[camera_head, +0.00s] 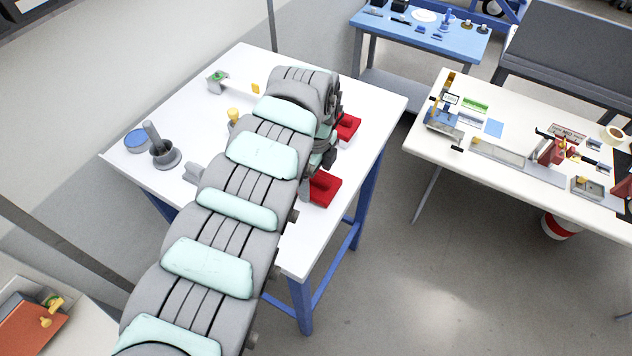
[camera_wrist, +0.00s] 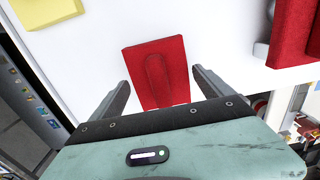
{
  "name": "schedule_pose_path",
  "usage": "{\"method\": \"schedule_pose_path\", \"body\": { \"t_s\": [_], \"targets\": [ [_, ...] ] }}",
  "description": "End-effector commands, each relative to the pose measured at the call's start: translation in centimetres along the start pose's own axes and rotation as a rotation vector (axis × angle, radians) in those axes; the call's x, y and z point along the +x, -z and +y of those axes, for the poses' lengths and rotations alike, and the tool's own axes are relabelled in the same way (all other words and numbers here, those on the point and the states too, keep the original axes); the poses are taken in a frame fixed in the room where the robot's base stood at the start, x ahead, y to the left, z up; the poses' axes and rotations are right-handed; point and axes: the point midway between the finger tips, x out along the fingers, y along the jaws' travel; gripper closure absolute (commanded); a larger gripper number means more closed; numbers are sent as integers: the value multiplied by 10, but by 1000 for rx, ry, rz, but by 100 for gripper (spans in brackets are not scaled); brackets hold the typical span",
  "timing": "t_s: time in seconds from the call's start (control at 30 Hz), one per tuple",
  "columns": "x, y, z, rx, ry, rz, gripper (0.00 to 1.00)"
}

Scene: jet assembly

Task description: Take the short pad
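Two red pads lie on the white table (camera_head: 225,90), near its right edge in the head view: one farther back (camera_head: 348,127) and one closer (camera_head: 322,190). In the wrist view, a red pad (camera_wrist: 172,52) with a raised ridge lies between the fingers of my gripper (camera_wrist: 160,80). The fingers are open, one on each side with white table showing between them and the pad. A second red pad (camera_wrist: 290,35) is cut off at the upper right. I cannot tell from size which is the short one. My arm hides the fingertips in the head view.
A yellow block (camera_wrist: 45,10) is at the wrist view's upper left. A grey post on a round base (camera_head: 163,150) and a blue round item (camera_head: 137,140) stand at the table's left. A cluttered second table (camera_head: 440,150) is to the right.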

Motion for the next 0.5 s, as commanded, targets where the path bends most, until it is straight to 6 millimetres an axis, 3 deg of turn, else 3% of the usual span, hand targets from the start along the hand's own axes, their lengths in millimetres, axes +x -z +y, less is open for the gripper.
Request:
{"method": "schedule_pose_path", "body": {
  "t_s": [0.5],
  "targets": [
    [0, 0, 0, 0, 0, 0, 53]
  ]
}}
